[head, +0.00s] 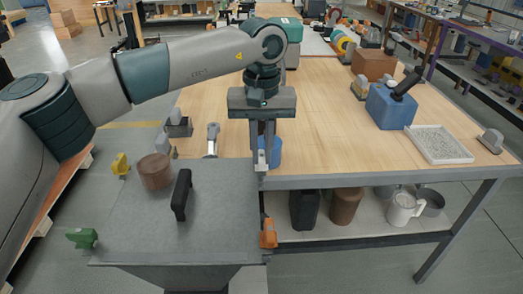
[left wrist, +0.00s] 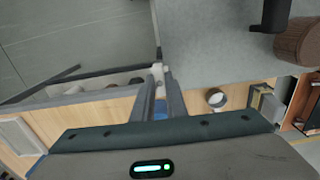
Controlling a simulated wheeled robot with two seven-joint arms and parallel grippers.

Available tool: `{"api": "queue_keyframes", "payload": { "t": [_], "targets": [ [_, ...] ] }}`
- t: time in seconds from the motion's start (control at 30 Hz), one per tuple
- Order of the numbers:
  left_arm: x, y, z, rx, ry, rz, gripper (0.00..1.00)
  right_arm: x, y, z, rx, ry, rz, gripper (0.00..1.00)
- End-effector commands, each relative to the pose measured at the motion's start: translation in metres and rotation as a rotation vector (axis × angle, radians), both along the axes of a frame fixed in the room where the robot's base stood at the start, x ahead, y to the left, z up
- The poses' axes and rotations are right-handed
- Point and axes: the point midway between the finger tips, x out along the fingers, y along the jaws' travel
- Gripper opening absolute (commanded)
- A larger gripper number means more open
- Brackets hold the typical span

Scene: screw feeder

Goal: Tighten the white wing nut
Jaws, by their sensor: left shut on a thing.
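The white wing nut (head: 262,160) sits at the far right corner of the grey screw feeder lid (head: 225,225). My left gripper (head: 263,147) points down over that corner with its fingers close together, shut on the wing nut. The fingers hide part of it. In the left wrist view the white wing nut (left wrist: 157,68) shows between the fingertips (left wrist: 159,80), beside the lid's corner. My right gripper is in neither view.
A blue container (head: 274,152) stands right behind my fingers. The wooden table (head: 335,125) is clear mid-right.

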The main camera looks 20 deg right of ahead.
Motion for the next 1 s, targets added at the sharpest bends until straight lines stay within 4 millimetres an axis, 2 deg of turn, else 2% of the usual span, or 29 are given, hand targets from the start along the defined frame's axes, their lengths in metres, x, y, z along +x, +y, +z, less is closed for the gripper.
{"api": "queue_keyframes", "payload": {
  "t": [0.03, 0.07, 0.1, 0.13, 0.47, 0.67, 0.87, 1.0],
  "targets": [
    [0.001, 0.0, 0.002, -0.003, -0.003, 0.0, 0.0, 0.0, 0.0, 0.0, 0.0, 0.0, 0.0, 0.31],
    [0.001, 0.0, 0.002, -0.003, -0.003, 0.0, 0.17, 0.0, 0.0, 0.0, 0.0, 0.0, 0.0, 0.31],
    [0.001, 0.0, 0.002, -0.003, -0.003, 0.0, 0.27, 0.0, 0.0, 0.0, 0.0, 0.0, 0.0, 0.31],
    [0.001, 0.0, 0.002, -0.003, -0.003, 0.0, 0.31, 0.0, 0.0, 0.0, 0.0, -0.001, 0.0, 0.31],
    [0.0, 0.0, 0.001, -0.001, -0.002, 0.001, 0.31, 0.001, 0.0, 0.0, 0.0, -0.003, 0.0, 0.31],
    [0.001, 0.0, 0.011, -0.002, -0.002, 0.002, 0.31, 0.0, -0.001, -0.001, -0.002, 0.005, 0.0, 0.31],
    [0.0, -0.001, 0.037, -0.002, -0.003, 0.002, 0.31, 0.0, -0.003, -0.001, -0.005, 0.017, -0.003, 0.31],
    [0.001, 0.0, 0.063, -0.002, -0.004, 0.002, 0.31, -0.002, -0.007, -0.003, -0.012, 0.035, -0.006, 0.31]
  ]
}}
